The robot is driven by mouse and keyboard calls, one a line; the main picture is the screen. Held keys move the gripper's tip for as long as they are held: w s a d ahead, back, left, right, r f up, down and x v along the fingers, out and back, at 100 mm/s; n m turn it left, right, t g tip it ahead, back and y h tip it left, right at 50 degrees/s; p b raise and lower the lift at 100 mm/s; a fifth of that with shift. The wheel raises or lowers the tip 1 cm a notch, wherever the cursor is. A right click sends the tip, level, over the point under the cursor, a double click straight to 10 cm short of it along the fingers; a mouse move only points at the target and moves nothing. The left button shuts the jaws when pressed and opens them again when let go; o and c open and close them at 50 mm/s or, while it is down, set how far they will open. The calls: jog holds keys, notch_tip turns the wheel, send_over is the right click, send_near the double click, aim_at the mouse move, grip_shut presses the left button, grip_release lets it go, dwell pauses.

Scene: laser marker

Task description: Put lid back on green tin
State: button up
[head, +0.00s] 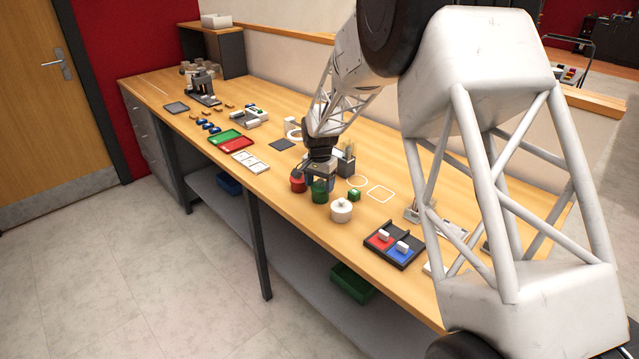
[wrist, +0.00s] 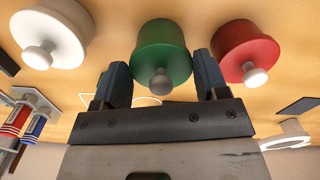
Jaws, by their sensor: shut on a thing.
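The green tin (head: 319,192) stands on the bench between a red tin (head: 297,184) and a white tin (head: 341,210). My gripper (head: 320,178) is right above the green tin, pointing down. In the wrist view, the green lid (wrist: 163,52) with its grey knob (wrist: 160,82) lies between my two fingers, one on each side, and I am shut on it. The lid lines up with the tin below. I cannot tell whether it is fully seated. My fingers and the lid hide most of the tin in that view.
The red tin (wrist: 245,48) and white tin (wrist: 50,35) stand close on either side of my fingers. A black tray (head: 394,247) with red and blue parts stands nearer.

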dwell(0.4)
jog(key=o, duration=1)
jog(key=shift+o, duration=0.2)
jog(key=shift+r, duration=0.15)
jog(key=shift+r, duration=3.3)
grip_shut()
